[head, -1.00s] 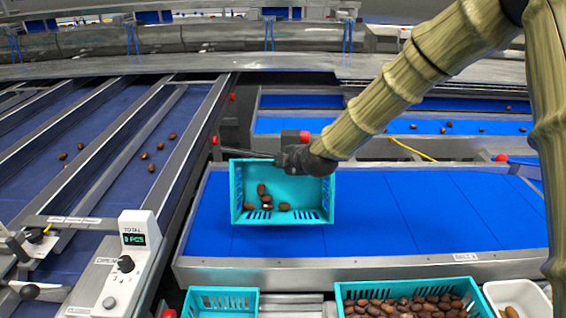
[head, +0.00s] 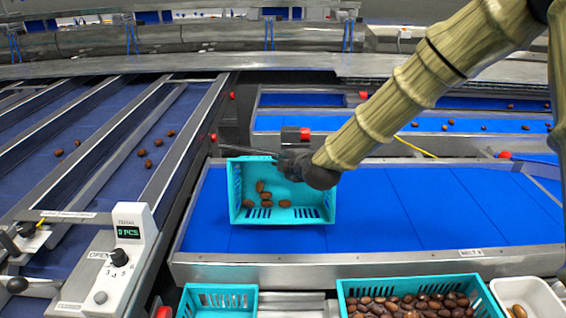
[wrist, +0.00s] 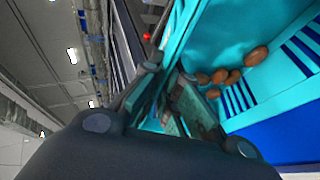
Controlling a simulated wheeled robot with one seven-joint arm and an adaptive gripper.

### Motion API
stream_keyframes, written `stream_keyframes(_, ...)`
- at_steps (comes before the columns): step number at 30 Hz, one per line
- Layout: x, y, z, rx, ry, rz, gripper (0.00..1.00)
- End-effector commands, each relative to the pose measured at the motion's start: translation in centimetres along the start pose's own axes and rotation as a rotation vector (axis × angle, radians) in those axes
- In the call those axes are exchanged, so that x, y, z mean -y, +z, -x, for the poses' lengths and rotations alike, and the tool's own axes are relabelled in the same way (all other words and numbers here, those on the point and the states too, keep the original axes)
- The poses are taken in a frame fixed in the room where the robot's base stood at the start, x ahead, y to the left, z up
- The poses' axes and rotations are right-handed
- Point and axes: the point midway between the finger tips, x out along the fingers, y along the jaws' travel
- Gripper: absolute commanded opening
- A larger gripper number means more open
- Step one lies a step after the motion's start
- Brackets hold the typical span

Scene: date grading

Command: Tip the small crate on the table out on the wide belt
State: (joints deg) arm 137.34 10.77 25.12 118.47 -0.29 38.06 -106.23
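The small teal crate (head: 322,181) is over the left part of the wide blue belt (head: 400,215), tilted so its inside faces the head camera. Several brown dates (head: 265,193) lie in it, gathered toward its lower left. My gripper (head: 285,162) is at the crate's far upper rim and shut on it. The wrist view shows the fingers (wrist: 185,100) against the teal wall (wrist: 215,35), with dates (wrist: 222,77) inside. The belt under the crate is hidden, so I cannot tell the gap.
Another teal crate (head: 183,303) stands at the front, beside a teal crate full of dates (head: 480,292) and a white tub (head: 497,287). A counter box (head: 131,236) stands at left by narrow lanes (head: 90,110) carrying dates. The belt's right side is bare.

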Motion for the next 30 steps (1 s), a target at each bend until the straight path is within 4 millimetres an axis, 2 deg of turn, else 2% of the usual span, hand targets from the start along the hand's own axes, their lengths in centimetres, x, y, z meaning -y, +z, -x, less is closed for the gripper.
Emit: stream_keyframes(30,1.6,-0.8,1.7,0.002,0.125,0.053,0.00)
